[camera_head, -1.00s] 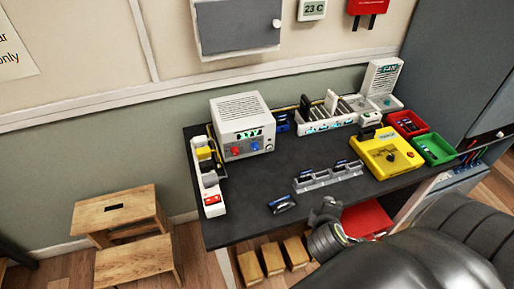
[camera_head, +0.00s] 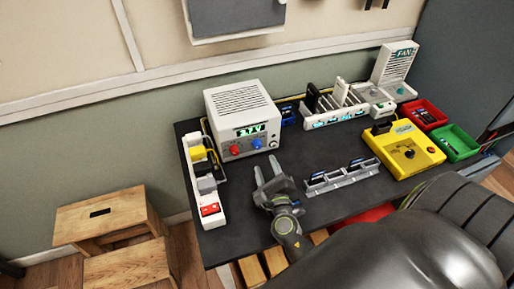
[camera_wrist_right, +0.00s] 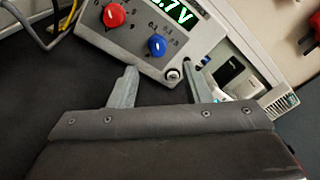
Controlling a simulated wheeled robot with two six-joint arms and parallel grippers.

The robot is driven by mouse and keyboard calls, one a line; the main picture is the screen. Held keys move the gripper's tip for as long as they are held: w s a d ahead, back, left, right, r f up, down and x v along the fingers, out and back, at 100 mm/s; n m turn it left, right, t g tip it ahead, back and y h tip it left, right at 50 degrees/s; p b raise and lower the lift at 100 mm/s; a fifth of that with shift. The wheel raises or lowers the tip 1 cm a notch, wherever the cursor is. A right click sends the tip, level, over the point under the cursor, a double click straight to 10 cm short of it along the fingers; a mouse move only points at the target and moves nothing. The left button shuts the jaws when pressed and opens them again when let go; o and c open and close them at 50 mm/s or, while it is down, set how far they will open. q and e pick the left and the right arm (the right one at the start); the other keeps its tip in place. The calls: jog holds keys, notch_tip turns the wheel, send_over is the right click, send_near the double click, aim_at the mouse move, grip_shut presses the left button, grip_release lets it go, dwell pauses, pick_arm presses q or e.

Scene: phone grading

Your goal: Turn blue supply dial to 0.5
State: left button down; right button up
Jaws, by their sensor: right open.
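The blue supply dial (camera_head: 257,143) sits on the front of the white power supply (camera_head: 240,103), to the right of a red dial (camera_head: 235,149). Above them, a green display seems to read 3.7V. In the right wrist view the blue dial (camera_wrist_right: 157,45) has a white mark and printed numbers around it. My right gripper (camera_head: 267,165) is open and empty above the dark table, in front of the supply. In the wrist view its fingertips (camera_wrist_right: 160,68) are apart, just short of the blue dial, which lies between their lines. My left gripper is not in view.
A white power strip (camera_head: 207,185) runs along the table's left side. A grey phone rack (camera_head: 342,178) stands right of my gripper. A yellow fixture (camera_head: 403,152), red bin (camera_head: 424,112) and green bin (camera_head: 455,142) are farther right. Bare table lies left of my gripper.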

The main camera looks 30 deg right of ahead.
aim_at(258, 148)
jog(key=shift+w+a+f+n, duration=0.1)
jog(key=shift+w+a+n, duration=0.1)
jog(key=shift+n, duration=0.1)
jog(key=shift+w+d, duration=0.1)
jog(key=shift+w, duration=0.15)
jog(key=p+x, duration=0.1)
jog(key=x, duration=0.5)
jog(key=shift+w+d+p, duration=0.1)
jog(key=shift+w+p, duration=0.25)
jog(key=shift+p, duration=0.05)
grip_shut()
